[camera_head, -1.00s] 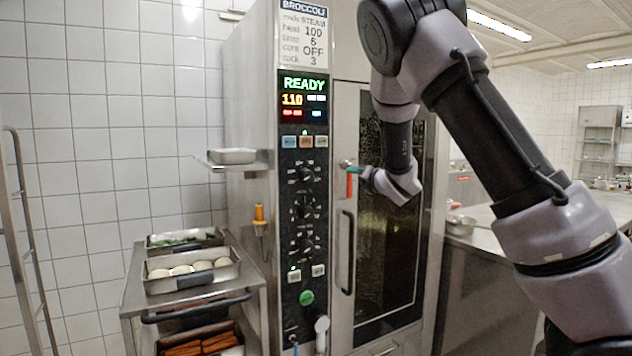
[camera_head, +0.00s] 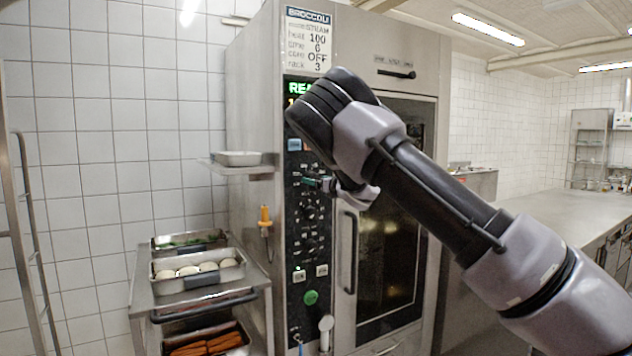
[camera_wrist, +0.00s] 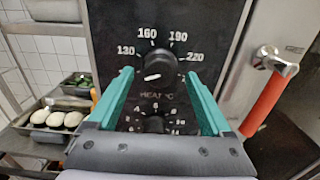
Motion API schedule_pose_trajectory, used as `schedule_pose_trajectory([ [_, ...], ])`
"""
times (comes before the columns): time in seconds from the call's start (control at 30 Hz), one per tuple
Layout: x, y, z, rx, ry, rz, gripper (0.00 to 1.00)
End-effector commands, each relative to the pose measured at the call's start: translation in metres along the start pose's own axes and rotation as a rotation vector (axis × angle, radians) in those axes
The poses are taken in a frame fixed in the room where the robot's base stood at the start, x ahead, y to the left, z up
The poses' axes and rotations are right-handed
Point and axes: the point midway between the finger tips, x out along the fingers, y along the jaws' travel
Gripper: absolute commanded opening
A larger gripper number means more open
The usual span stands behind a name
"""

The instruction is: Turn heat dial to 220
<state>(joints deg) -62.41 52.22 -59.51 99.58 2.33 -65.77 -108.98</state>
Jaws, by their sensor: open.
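The heat dial (camera_wrist: 161,64) is a black round knob on the oven's dark control panel, labelled HEAT °C, with 130, 160, 190 and 220 around it. Its white mark sits at its lower left, below the 130. My gripper (camera_wrist: 158,74) has two teal fingers, open, one on each side of the dial in the wrist view. I cannot tell whether the tips reach around the knob or stay short of it. In the head view my gripper (camera_head: 318,183) is at the upper panel, and my arm covers part of the display and the dial.
Another dial (camera_wrist: 154,124) sits just below. The oven door's handle (camera_wrist: 275,60) with an orange-red lever is to the right. A card (camera_head: 308,38) reading BROCCOLI, STEAM, heat 100 is above the panel. A cart with trays (camera_head: 200,283) stands left.

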Motion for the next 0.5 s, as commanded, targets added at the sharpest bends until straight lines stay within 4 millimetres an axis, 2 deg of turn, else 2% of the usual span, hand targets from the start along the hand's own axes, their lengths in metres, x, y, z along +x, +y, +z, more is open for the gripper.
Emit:
schedule_pose_trajectory([
  [0.13,0.0094,0.0007,0.0,0.0,0.0,0.001,0.84],
  [0.4,0.0107,0.0005,0.0,0.001,0.0,0.001,0.84],
  [0.43,0.0106,0.0005,0.0,0.001,0.0,0.001,0.76],
  [0.5,0.0105,0.0005,0.0,0.001,0.0,0.001,0.49],
])
